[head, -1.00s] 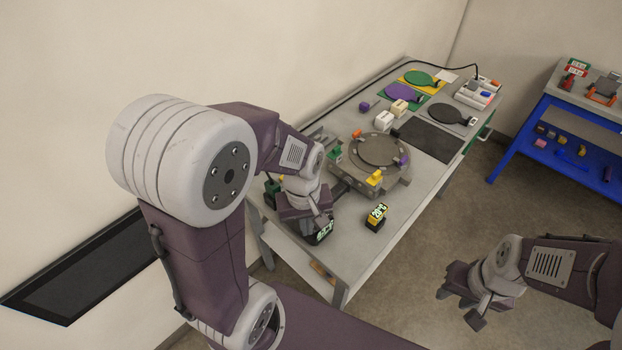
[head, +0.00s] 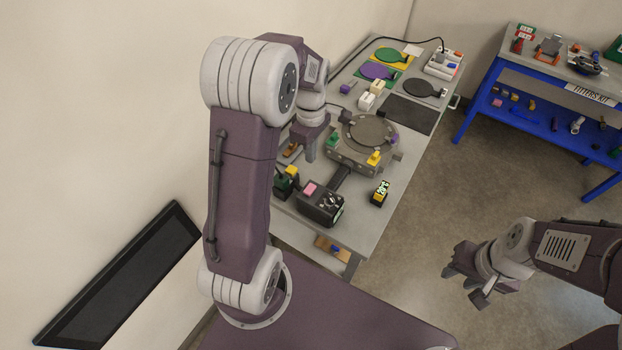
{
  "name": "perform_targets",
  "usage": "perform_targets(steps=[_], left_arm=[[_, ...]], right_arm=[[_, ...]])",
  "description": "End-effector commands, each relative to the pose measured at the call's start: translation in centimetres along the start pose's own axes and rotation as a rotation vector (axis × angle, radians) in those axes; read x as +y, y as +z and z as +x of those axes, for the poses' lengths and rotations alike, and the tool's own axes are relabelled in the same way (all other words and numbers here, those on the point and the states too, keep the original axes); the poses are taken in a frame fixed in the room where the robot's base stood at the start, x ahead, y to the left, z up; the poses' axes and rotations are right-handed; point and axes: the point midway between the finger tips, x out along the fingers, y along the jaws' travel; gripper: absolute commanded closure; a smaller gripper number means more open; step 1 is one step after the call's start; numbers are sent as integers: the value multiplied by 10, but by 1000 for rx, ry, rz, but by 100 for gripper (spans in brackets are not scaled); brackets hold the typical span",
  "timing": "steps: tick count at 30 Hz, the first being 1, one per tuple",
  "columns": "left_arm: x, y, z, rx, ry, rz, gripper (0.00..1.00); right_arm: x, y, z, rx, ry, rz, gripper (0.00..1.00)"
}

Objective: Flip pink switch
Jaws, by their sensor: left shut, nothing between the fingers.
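A pink switch (head: 309,189) sits on top of a dark box (head: 322,209) at the near end of the grey table. The box's front face has small light details that are too small to read. My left gripper (head: 308,152) is shut and empty, pointing down over the table behind the box, apart from the pink switch. My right gripper (head: 464,284) hangs over the floor to the right of the table, with its fingers apart and nothing between them.
A round clamp fixture (head: 366,150) with green, yellow and purple blocks stands behind the box. A black-and-yellow device (head: 380,193) with a display is right of it. A blue bench (head: 535,110) stands at right.

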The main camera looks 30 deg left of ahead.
Motion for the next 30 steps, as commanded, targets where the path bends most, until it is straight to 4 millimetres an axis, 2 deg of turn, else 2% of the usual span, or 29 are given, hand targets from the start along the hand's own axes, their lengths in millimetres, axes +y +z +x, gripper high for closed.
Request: perform_targets(steps=[9, 15, 21, 30], left_arm=[[-2, 1, 67, -2, -7, 1, 100], [-2, 1, 103, -2, -5, 1, 100], [-1, 0, 124, -1, -2, 1, 100], [0, 0, 127, 0, 1, 1, 100]], right_arm=[[0, -1, -13, 0, 0, 0, 64], [0, -2, -23, 0, 0, 0, 64], [0, -3, -27, 0, 0, 0, 64], [0, -3, -26, 0, 0, 0, 64]])
